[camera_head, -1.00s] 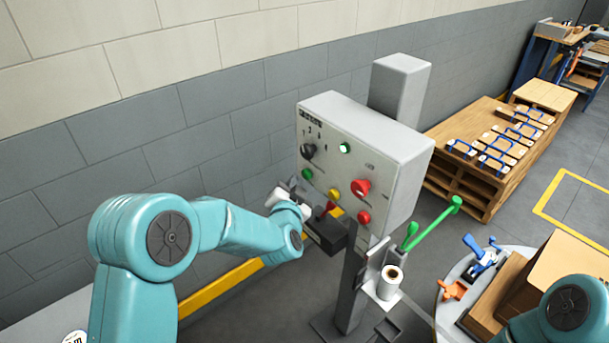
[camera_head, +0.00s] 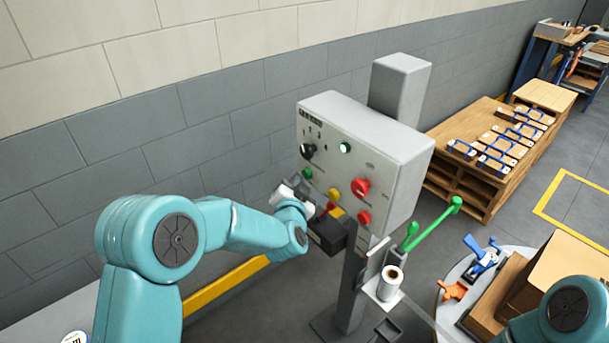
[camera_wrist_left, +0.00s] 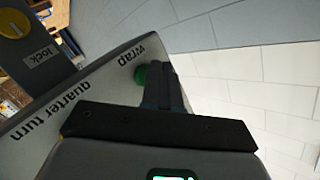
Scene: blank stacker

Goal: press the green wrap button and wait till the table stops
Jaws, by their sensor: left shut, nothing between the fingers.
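The green wrap button (camera_head: 307,173) is at the left of the grey control box (camera_head: 345,130). In the left wrist view the green button (camera_wrist_left: 140,76) shows beside the "wrap" label. My left gripper (camera_head: 303,187) is shut and empty, just below the button in the head view. In the left wrist view its shut fingers (camera_wrist_left: 161,76) partly cover the button; I cannot tell whether they touch or press it. The round table (camera_head: 448,298) at the lower right carries a cardboard box (camera_head: 560,272). My right gripper is out of view.
A yellow button (camera_head: 334,194), a red knob (camera_head: 360,188) and a red button (camera_head: 364,217) are close by on the panel. A wall is behind the box.

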